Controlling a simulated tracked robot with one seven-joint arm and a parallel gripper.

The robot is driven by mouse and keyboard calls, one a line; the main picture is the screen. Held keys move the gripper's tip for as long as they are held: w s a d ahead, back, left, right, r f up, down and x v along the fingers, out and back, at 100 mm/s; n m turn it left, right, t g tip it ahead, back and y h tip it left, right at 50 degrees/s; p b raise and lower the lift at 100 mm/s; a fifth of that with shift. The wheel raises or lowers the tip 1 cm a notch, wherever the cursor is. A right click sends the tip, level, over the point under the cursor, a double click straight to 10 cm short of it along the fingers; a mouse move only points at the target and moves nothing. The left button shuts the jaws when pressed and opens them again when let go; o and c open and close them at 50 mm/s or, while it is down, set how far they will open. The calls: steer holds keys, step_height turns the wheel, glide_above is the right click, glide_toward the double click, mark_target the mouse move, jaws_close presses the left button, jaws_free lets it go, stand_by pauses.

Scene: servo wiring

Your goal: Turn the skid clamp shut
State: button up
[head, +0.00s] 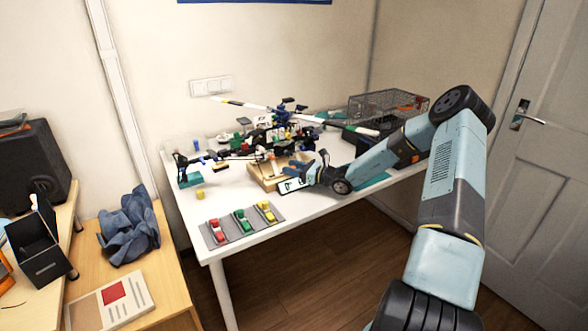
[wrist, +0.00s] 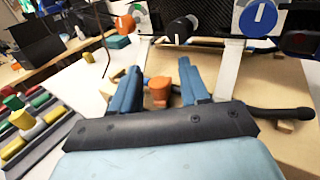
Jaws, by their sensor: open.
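A model helicopter (head: 265,138) stands on the white table, with a wooden tray or block (head: 262,180) at its front. My gripper (head: 303,174) is low at the front of the helicopter. In the wrist view my gripper (wrist: 160,76) is open, with its two blue fingers apart. An orange piece (wrist: 158,92), which looks like the skid clamp's handle, shows between the fingers. I cannot tell whether either finger touches it. White skid struts (wrist: 228,68) stand beyond and beside the fingers. The clamp is hidden or too small to make out in the head view.
A grey rack (head: 241,226) with red, green and yellow pieces lies at the table's front left. A yellow block (head: 199,194) lies behind it. A wire basket (head: 388,106) stands at the back right. Blue (wrist: 258,18) and black (wrist: 181,28) knobs sit above the fingers.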

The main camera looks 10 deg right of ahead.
steer(key=shift+c, duration=0.3)
jaws_close()
steer(key=shift+r+m+t+h, duration=0.1)
steer(key=shift+m+t+h, duration=0.2)
steer(key=shift+a+m+t+h, duration=0.1)
steer(key=shift+m+t+h, duration=1.2)
steer(key=shift+t+h, duration=0.15)
steer(key=shift+w+m+t+h, duration=0.1)
steer(key=shift+m+t+h, duration=0.35)
steer(key=shift+h, duration=0.3)
steer(key=shift+m+h, duration=0.25)
steer(key=shift+h, duration=0.05)
steer(key=shift+o, duration=0.3)
jaws_free()
